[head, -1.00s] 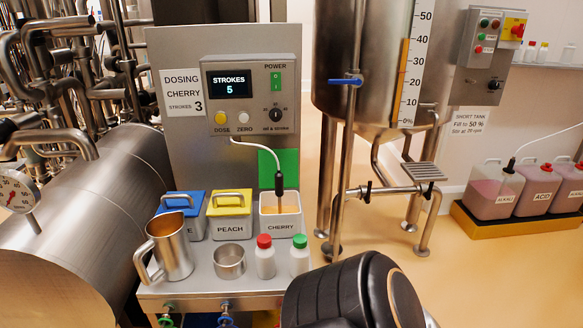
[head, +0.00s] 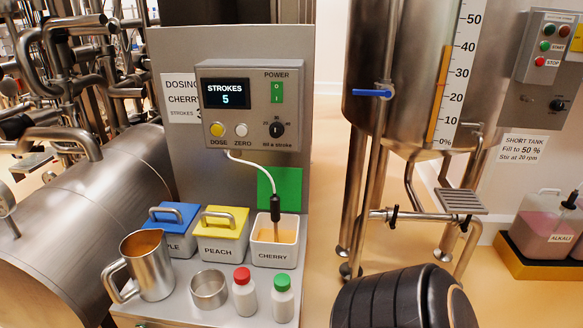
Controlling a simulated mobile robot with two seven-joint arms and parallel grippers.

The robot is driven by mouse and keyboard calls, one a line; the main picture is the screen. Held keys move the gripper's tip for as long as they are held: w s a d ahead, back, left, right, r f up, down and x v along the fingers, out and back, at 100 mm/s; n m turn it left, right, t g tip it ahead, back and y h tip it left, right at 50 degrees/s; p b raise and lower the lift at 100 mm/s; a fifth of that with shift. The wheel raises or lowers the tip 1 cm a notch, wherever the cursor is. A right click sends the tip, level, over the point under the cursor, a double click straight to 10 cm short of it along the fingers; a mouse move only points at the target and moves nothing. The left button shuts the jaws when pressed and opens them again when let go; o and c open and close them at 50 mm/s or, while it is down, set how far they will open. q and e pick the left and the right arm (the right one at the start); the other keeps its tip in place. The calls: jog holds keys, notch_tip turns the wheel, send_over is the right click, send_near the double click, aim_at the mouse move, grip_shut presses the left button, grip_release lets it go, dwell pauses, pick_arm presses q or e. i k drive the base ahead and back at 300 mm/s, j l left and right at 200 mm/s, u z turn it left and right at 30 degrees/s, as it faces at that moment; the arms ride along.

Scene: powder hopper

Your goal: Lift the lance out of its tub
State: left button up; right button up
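The lance (head: 275,208) is a slim black-handled piece on a white hose. It stands upright in the open white CHERRY tub (head: 274,256), its lower end going down to the orange contents. The hose runs up to the dosing unit (head: 250,108), whose display reads STROKES 5. Neither of my grippers shows in the head view. A dark, rounded part of my own arm fills the bottom right of the middle, apart from the tub.
Beside the tub stand the yellow-lidded PEACH tub (head: 222,252) and a blue-lidded tub (head: 172,247). In front are a metal jug (head: 150,270), a steel cup (head: 208,290), a red-capped bottle (head: 244,298) and a green-capped bottle (head: 283,300). A steel tank (head: 405,90) stands right.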

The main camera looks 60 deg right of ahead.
aim_at(274, 199)
jog(key=k+l, duration=0.1)
jog(key=l, duration=0.25)
jog(key=k+l, duration=0.15)
jog(key=l, duration=0.2)
jog(key=k+l, duration=0.1)
jog(key=l, duration=0.25)
jog(key=k+l, duration=0.15)
jog(key=l, duration=0.15)
jog(key=k+l, duration=0.1)
jog(key=l, duration=0.25)
